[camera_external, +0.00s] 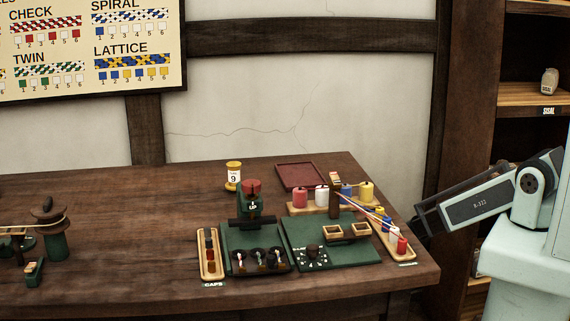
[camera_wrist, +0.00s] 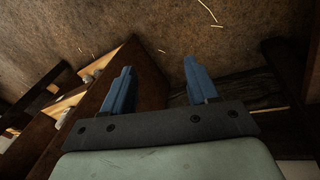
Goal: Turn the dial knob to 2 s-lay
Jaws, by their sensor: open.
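A small dark dial knob (camera_external: 313,249) sits on a green base at the front of the table, with a dark plate of white marks (camera_external: 313,262) around it. The marks and the knob's setting are too small to read. My gripper shows in the wrist view (camera_wrist: 155,85) with two blue fingers spread apart and nothing between them. It points at bare brown ground, away from the dial. In the external view my arm is at the right, beyond the table's right edge, and the fingertips are not clearly seen. The dial is not in the wrist view.
Shelves (camera_external: 530,95) stand behind my arm.

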